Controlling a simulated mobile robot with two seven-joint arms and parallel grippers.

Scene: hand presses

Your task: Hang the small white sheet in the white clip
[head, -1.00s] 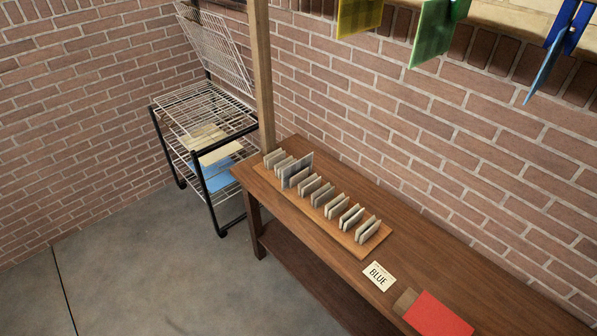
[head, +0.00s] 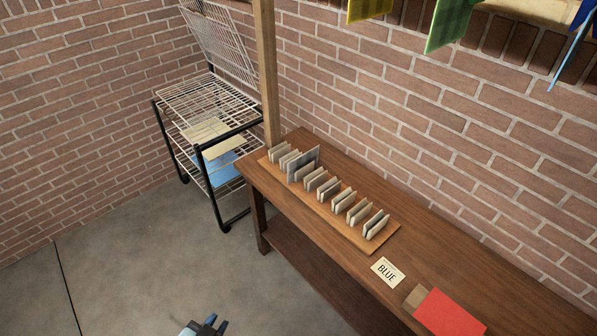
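I cannot make out a small white sheet or a white clip for certain in the head view. A cream sheet (head: 216,137) lies on a shelf of the wire rack (head: 196,97), above a blue sheet (head: 215,170). Hanging at the top edge are a yellow sheet (head: 368,8), a green sheet (head: 447,24) and a blue sheet (head: 567,60) under a blue clip (head: 585,14). My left gripper (head: 217,321) just shows at the bottom edge, over the floor and away from the table; its finger gap is unclear. My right gripper is out of view.
A wooden table (head: 420,225) runs along the brick wall. On it are a slotted board (head: 385,243) with several upright plates, a "BLUE" card (head: 387,272) and a red block (head: 450,315). A wooden post (head: 266,80) stands by the rack. The floor (head: 130,260) at left is clear.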

